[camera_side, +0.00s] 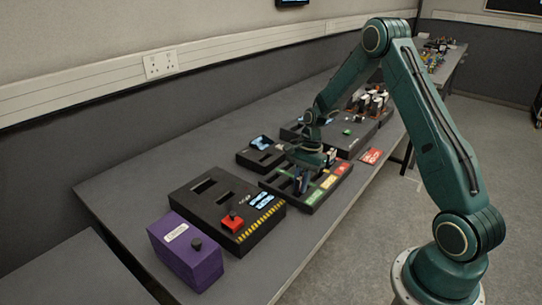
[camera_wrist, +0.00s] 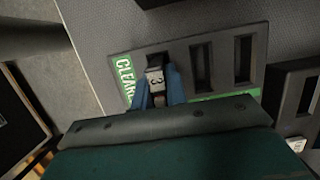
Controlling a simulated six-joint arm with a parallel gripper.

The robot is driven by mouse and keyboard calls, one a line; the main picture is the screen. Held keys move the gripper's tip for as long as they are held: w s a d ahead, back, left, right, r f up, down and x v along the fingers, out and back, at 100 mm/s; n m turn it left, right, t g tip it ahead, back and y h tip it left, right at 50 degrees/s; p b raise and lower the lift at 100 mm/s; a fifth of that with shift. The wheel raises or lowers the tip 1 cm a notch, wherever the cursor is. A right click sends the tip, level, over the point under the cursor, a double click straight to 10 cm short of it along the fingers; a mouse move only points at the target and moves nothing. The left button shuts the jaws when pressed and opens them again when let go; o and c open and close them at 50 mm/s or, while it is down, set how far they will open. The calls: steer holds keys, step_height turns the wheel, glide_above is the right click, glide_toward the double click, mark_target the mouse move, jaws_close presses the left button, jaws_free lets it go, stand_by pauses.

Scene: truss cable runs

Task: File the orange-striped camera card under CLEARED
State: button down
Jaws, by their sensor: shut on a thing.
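A small card marked 3 (camera_wrist: 157,77) is between the blue fingers of my gripper (camera_wrist: 158,88) in the wrist view. My gripper is shut on it. The card is at the slot beside the green CLEARED label (camera_wrist: 125,75), at the end of a dark slotted tray (camera_wrist: 222,38). I cannot tell how deep the card sits in the slot, and no orange stripe is clear on it. In the side view the tray (camera_side: 313,207) lies under my gripper, with red, yellow and green labels along its front edge. My gripper hides part of the tray.
Left of the tray stand a black box with a red button (camera_side: 232,221) and a purple box (camera_side: 185,252). A small tray with a blue item (camera_side: 261,143) lies behind. A red sign (camera_side: 371,156) lies to the right, near the table's front edge.

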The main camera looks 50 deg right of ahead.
steer(key=c, duration=1.3)
jaws_free()
steer(key=shift+o, duration=0.3)
steer(key=shift+o, duration=1.1)
steer(key=shift+r, duration=0.15)
steer(key=shift+r, duration=3.65)
